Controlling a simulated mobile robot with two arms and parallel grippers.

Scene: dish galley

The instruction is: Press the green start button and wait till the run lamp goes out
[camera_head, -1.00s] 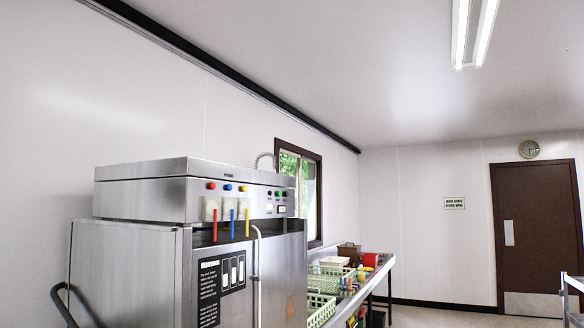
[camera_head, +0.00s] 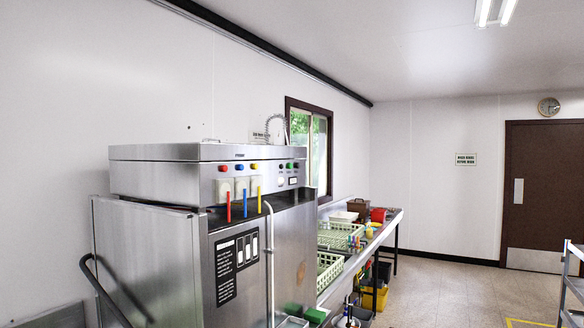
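The steel dish machine (camera_head: 150,240) stands at the left, with a control panel along the upper front of its hood (camera_head: 190,180). The small green start button (camera_head: 289,166) is near the panel's right end, beside a small red one (camera_head: 296,165). White plates sit just below them. I cannot tell which part is the run lamp or whether it is lit. Red (camera_head: 222,168), blue (camera_head: 239,167) and yellow (camera_head: 254,166) knobs sit further left on the panel. Neither of my grippers is in view.
A steel counter (camera_head: 360,256) with green racks (camera_head: 338,236) runs back beyond the machine. Bins (camera_head: 374,298) stand under it. A dark curved handle (camera_head: 97,285) sticks out at the machine's left. Open floor (camera_head: 440,290) lies to the right, with a pale metal frame (camera_head: 572,285) at the edge.

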